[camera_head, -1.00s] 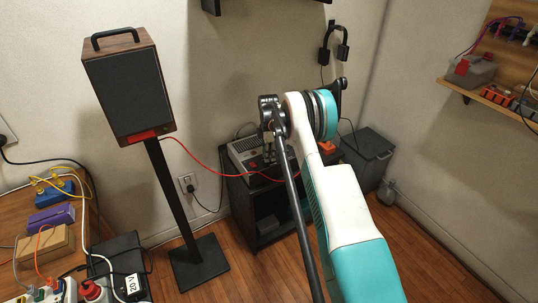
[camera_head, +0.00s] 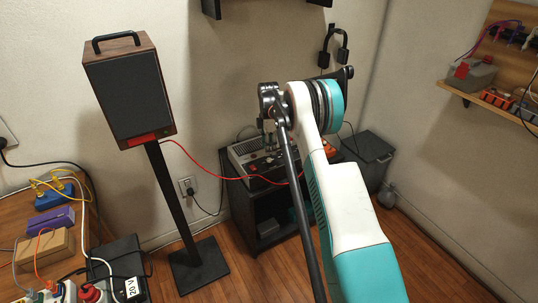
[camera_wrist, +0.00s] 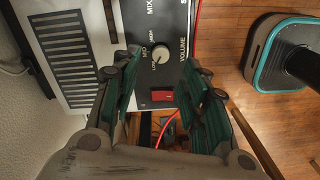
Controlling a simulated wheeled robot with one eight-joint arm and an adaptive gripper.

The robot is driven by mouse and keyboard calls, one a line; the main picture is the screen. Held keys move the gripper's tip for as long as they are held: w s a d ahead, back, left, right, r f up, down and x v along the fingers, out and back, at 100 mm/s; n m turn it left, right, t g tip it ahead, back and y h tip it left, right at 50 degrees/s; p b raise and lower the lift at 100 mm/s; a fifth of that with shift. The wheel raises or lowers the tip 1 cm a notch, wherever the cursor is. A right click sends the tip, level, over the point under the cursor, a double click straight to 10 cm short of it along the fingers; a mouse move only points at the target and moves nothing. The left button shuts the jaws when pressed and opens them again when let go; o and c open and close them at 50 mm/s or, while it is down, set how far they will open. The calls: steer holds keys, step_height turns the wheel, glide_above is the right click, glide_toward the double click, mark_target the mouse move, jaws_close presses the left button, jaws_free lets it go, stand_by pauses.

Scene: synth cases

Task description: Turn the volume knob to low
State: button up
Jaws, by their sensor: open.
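The volume knob (camera_wrist: 161,54) is a pale round dial on a dark panel in the wrist view. LOW, MID and HIGH are printed on its left side and VOLUME on its right. I cannot tell surely which mark it points to. My gripper (camera_wrist: 161,62) is open, with one dark green finger on each side of the knob in the picture; no contact shows. The grey amplifier (camera_head: 247,152) that bears the panel sits on a black stand; in the head view my gripper (camera_head: 268,142) is over it and the knob cannot be made out.
A red switch (camera_wrist: 162,95) sits below the knob. A red cable (camera_head: 205,168) runs from the speaker (camera_head: 128,90) to the amplifier. The black stand (camera_head: 240,205) holds the amplifier. A grey bin (camera_head: 368,155) stands to the right.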

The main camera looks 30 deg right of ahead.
step_height(320, 180, up, 6)
steer(key=shift+w+f, duration=0.1)
steer(key=shift+w, duration=0.05)
stand_by(0.5)
steer(key=s+a+r+m+t, duration=0.1)
steer(key=s+a+r+m, duration=0.1)
steer(key=s+a+r, duration=0.5)
steer(key=s+a+r+m+t, duration=0.1)
steer(key=s+a+r+m, duration=0.2)
steer(key=r, duration=0.6)
steer(key=s+a+r+m+t, duration=0.2)
steer(key=s+a+r, duration=0.2)
steer(key=s+r, duration=0.4)
steer(key=s+a+r+m+t, duration=0.1)
steer(key=s+a+r+m, duration=0.15)
steer(key=s, duration=0.45)
steer(key=s+a+r+m, duration=0.1)
steer(key=s+a+m, duration=0.15)
steer(key=s, duration=0.35)
steer(key=s+a+f+m+t, duration=0.1)
steer(key=s+a+f, duration=0.1)
steer(key=s, duration=0.4)
steer(key=s+a+f+m+t, duration=0.1)
steer(key=s+a+f+m, duration=0.1)
steer(key=s+f, duration=0.2)
steer(key=s, duration=0.3)
steer(key=shift+s+t, duration=0.3)
steer(key=shift+a, duration=0.1)
